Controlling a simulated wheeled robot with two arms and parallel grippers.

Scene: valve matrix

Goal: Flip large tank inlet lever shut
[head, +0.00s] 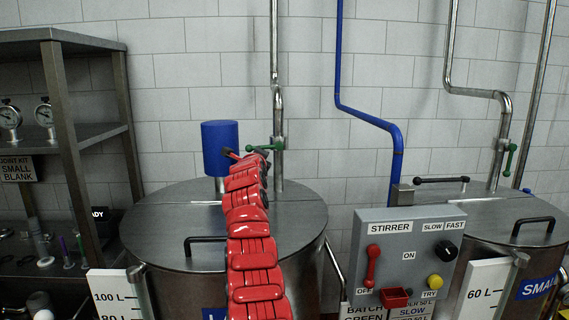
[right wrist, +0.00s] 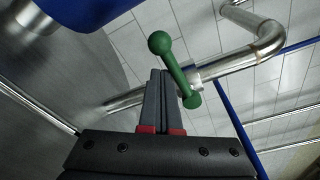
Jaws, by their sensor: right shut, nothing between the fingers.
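The large tank (head: 165,225) is the steel tank at centre left in the head view, its front label mostly hidden by my arm. A green lever (head: 280,144) sits on the steel pipe above its lid, its handle roughly level and pointing left. In the right wrist view the green lever (right wrist: 175,68) has a ball end and lies slantwise across the pipe. My right gripper (head: 262,154) is just below the handle in the head view. In the right wrist view the gripper (right wrist: 162,72) is shut and empty, tips close beside the lever; contact cannot be told. My left gripper is not in view.
A blue cylinder (head: 220,146) stands on the lid, left of the lever. A stirrer control box (head: 405,228) is at front right. The small tank (head: 470,225) behind it has its own green lever (head: 510,158), hanging near upright. Shelves (head: 65,95) stand at left.

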